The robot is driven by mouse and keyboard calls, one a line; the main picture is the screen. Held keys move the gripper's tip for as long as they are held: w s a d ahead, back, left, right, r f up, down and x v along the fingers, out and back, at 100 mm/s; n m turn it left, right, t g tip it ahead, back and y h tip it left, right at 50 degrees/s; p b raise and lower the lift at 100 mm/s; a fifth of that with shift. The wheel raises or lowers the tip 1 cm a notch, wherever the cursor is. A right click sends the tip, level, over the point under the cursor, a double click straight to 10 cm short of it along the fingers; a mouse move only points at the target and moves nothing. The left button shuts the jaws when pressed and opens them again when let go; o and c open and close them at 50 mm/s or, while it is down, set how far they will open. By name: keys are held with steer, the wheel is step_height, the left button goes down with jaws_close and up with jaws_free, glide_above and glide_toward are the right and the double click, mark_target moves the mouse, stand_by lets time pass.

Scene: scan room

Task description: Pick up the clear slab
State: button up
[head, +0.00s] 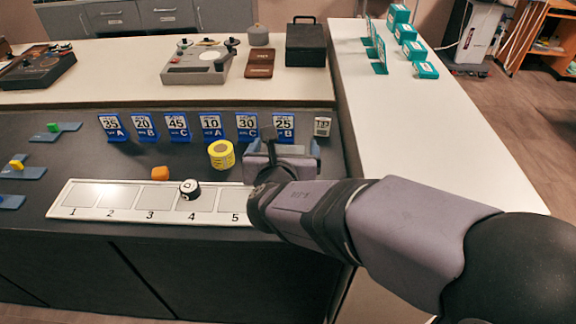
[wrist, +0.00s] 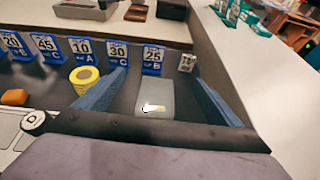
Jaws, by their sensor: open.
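The clear slab (wrist: 155,98) shows in the wrist view as a pale, see-through block with a bright glint low on it. It is in front of the blue 25 B card (wrist: 153,58). My gripper (wrist: 161,77) is open, with one blue finger on each side of the slab. I see gaps between the slab and both fingers. In the head view my gripper (head: 284,147) is over the dark counter in front of the 25 B card (head: 283,127). It hides most or all of the slab there, and I cannot make the slab out.
A yellow roll (head: 221,154) stands left of my gripper. A row of blue number cards (head: 176,127) stands behind, with a small white tag block (head: 322,127) at its right end. A numbered tray (head: 122,213) holds a black-and-white puck (head: 189,189). An orange block (head: 160,173) lies behind the tray.

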step_height(320, 180, down, 9)
steer(key=shift+r, duration=0.15)
steer(key=shift+p+x, duration=0.3)
steer(key=shift+x, duration=3.4)
steer(key=shift+s+d, duration=0.1)
steer(key=shift+r, duration=0.1)
steer(key=c, duration=1.5)
steer(key=shift+c, duration=0.2)
steer(key=shift+r, duration=0.1)
step_height(320, 180, up, 10)
steer(key=shift+f+p, duration=0.1)
steer(key=shift+p, duration=0.65)
